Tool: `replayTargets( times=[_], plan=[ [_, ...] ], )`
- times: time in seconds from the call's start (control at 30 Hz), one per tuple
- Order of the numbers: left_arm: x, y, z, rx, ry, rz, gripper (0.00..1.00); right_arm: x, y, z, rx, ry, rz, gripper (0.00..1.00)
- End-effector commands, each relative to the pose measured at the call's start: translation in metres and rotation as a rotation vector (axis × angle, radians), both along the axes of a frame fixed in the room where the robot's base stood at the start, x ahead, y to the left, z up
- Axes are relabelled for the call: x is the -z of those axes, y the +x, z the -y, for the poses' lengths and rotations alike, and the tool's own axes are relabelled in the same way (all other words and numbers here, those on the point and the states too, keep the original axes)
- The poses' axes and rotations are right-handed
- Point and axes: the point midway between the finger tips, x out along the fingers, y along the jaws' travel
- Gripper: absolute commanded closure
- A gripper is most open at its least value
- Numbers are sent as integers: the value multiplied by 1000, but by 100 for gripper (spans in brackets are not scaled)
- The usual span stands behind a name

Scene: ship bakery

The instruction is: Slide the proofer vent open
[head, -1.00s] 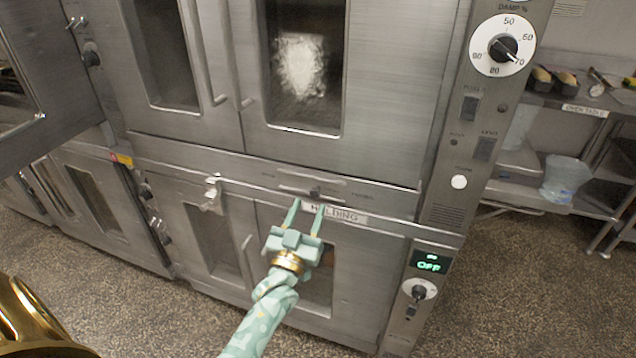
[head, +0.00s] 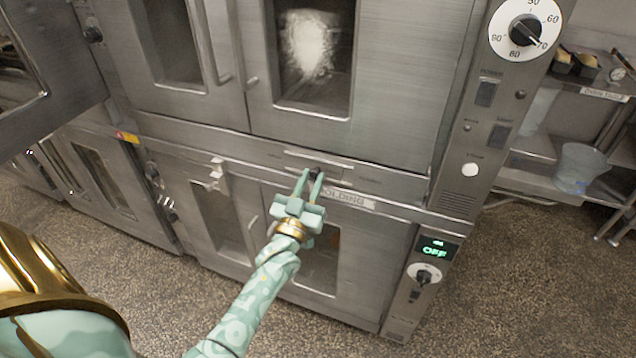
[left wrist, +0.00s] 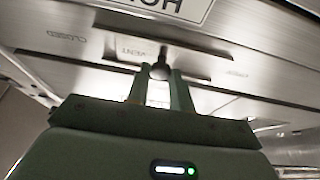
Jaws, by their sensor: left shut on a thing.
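The proofer vent (head: 299,158) is a narrow slotted plate on the steel strip between the upper and lower oven doors. Its small dark knob (head: 318,173) stands near the middle of the slot. My left gripper (head: 312,177) reaches up from below, shut on the knob. In the left wrist view the knob (left wrist: 160,68) sits between the fingertips, which hide its lower part. That view is upside down: the vent plate (left wrist: 118,47) has "VENT" on it and "CLOSED" to the left; the label to the right is unreadable. My right gripper is out of view.
The control column (head: 470,140) with a dial (head: 525,30) is to the right. An open door (head: 50,70) juts out at the upper left.

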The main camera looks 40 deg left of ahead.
Motion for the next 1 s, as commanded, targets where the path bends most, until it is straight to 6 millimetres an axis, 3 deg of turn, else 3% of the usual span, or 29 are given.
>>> replayTargets(
  times=[0.1, 0.23, 0.6, 0.63, 0.7, 1.0],
  plan=[
    [-3, -7, -28, -3, 6, -2, 100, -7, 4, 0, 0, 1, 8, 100],
    [-1, -12, -51, -2, 5, -3, 100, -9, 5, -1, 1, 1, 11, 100],
    [0, -15, -61, -4, 0, -1, 100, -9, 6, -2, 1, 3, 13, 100],
    [0, -15, -61, -4, 0, -1, 75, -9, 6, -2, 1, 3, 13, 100],
    [0, -15, -61, -4, 0, -1, 56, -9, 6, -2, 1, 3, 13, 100],
    [0, -16, -59, -3, 1, -2, 56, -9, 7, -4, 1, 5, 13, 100]
  ],
)
